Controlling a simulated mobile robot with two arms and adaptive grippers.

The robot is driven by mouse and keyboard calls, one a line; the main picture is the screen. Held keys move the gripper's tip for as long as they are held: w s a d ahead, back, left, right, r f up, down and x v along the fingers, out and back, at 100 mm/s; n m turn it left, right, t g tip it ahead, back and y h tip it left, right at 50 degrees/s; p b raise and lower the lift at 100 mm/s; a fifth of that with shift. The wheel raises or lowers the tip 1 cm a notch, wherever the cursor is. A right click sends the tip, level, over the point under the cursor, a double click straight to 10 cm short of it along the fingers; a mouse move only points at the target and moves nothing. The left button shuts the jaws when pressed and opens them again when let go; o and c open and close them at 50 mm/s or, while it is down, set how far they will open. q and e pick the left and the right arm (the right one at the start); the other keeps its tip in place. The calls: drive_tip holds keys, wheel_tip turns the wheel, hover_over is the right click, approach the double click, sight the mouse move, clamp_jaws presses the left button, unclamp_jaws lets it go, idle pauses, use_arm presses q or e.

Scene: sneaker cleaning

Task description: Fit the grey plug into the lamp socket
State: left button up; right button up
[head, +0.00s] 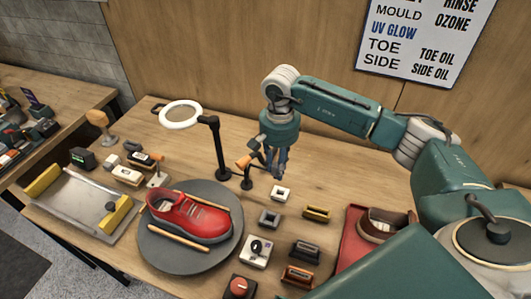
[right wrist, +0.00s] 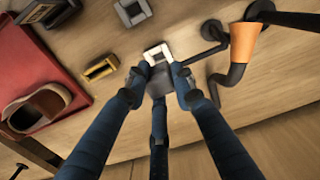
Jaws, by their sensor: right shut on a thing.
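My right gripper (head: 277,172) hangs pointing down over the table, at the back of the small blocks. In the right wrist view its blue fingers (right wrist: 160,86) are shut on the grey plug (right wrist: 159,80), a small dark grey block. A white square block with an opening (head: 281,193) lies just beyond the fingertips and also shows in the right wrist view (right wrist: 148,55). It looks like a socket, but no label tells whether it is the lamp's. I cannot tell whether plug and white block touch. My left gripper is out of view.
A grey square block (head: 269,217) and a yellow-black block (head: 316,213) lie nearby. An orange-headed stand (head: 247,165) and a ring lamp (head: 181,114) stand to the left. A red shoe (head: 190,216) sits on a round turntable (head: 164,262). A red tray (head: 351,222) is at right.

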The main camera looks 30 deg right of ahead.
drive_tip(key=shift+d+f, duration=0.65)
drive_tip(key=shift+d, duration=0.1)
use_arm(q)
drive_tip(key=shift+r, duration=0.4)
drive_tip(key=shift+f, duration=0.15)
use_arm(e)
drive_tip(key=shift+f+b, duration=0.35)
drive_tip(key=shift+b, duration=0.2)
use_arm(q)
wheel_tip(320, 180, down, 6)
drive_tip(key=b, duration=0.4)
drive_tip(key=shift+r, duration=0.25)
use_arm(e)
wheel_tip(320, 180, down, 5)
drive_tip(key=shift+f, duration=0.1)
use_arm(q)
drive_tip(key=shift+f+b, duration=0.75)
drive_tip(key=shift+b, duration=0.25)
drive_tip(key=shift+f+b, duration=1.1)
drive_tip(key=shift+b, duration=0.05)
use_arm(e)
drive_tip(key=shift+f, duration=1.3)
drive_tip(key=o, duration=1.2)
drive_tip(key=shift+c, duration=0.2)
